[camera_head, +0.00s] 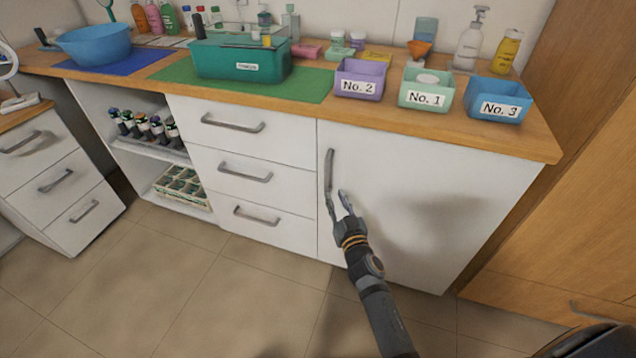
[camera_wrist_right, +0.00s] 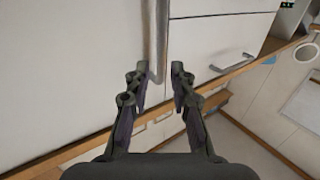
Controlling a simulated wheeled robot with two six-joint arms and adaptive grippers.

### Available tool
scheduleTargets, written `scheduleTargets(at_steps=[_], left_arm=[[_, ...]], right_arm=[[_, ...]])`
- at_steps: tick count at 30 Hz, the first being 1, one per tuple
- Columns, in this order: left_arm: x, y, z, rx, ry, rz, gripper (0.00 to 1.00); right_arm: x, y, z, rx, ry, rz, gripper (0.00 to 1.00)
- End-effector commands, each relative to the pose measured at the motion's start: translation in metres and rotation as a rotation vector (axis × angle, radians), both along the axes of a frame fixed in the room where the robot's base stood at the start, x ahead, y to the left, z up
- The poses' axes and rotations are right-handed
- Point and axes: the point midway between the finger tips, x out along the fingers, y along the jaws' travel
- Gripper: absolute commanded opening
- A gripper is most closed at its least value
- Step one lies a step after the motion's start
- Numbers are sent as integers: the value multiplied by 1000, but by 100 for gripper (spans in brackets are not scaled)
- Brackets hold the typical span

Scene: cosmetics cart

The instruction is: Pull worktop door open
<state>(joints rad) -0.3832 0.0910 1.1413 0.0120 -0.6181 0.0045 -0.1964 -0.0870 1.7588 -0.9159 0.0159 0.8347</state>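The worktop door (camera_head: 425,190) is the wide white panel at the right of the cabinet, and it looks closed, flush with the front. Its upright grey handle (camera_head: 329,168) is near the door's left edge. My right gripper (camera_head: 337,198) is at the handle's lower end with its fingers apart. In the right wrist view the handle (camera_wrist_right: 156,40) reaches down between the two open fingertips (camera_wrist_right: 158,73). I cannot tell whether either finger touches it. My left gripper does not show in the head view.
Three drawers (camera_head: 250,165) with bar handles are left of the door. The wooden worktop (camera_head: 440,132) above holds labelled boxes and a green bin (camera_head: 225,65). A tall wooden cabinet (camera_head: 590,190) stands at the right. The tiled floor (camera_head: 230,290) in front is clear.

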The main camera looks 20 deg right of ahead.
Motion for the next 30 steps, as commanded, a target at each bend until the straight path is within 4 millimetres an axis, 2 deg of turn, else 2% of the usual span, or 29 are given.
scheduleTargets(at_steps=[9, 15, 26, 30], left_arm=[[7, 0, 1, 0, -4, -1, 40], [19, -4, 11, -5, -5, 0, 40], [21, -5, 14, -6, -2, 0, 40], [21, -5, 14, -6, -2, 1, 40]], right_arm=[[65, -1, -1, -1, -1, -1, 24], [92, -1, -1, -1, 0, 0, 24], [98, -1, 0, 0, 2, -1, 22], [98, -1, 0, 0, 2, -1, 3]])
